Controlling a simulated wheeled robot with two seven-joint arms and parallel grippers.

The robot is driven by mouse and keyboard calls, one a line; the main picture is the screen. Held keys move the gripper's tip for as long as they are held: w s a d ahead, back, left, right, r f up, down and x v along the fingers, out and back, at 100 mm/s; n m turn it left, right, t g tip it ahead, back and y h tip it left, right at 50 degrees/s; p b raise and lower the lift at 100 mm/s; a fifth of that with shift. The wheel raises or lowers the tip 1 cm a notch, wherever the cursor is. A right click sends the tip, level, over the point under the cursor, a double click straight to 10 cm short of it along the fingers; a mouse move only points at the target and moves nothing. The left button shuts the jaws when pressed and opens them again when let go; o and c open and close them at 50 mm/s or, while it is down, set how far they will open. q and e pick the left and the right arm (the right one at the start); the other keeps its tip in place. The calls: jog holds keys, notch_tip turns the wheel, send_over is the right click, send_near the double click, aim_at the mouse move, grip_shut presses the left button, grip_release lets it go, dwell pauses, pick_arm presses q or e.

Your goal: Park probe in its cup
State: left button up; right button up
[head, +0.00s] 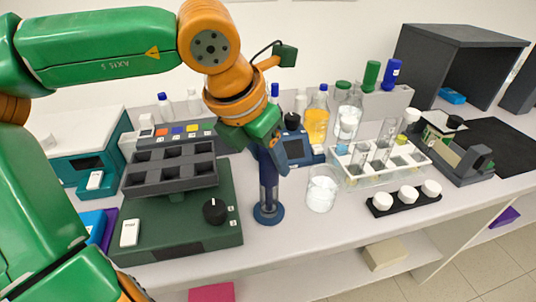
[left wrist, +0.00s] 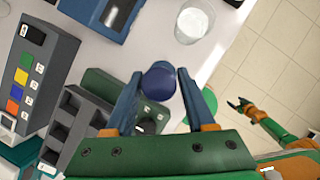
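The probe (left wrist: 158,82) is a dark blue upright cylinder, seen from above in the left wrist view. In the head view the left gripper (head: 268,150) hangs over the probe. The blue cup (head: 268,213) with a round base stands on the bench straight below, in line with the probe. How deep the probe sits in it cannot be told. My right gripper (left wrist: 240,105) shows beyond the bench, over the floor, fingers apart and empty.
A green balance-like device with a dark knob (head: 215,211) and grey rack (head: 170,167) stands close on the left. A glass beaker (head: 322,188) stands close on the right. Behind are a blue meter (head: 296,148) and an orange-filled bottle (head: 317,120). The bench front is clear.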

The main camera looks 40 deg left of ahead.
pick_arm(q)
jog(key=shift+o, duration=1.2)
jog(key=v, duration=0.7)
jog(key=shift+p, duration=0.35)
jog(key=shift+r, duration=0.1)
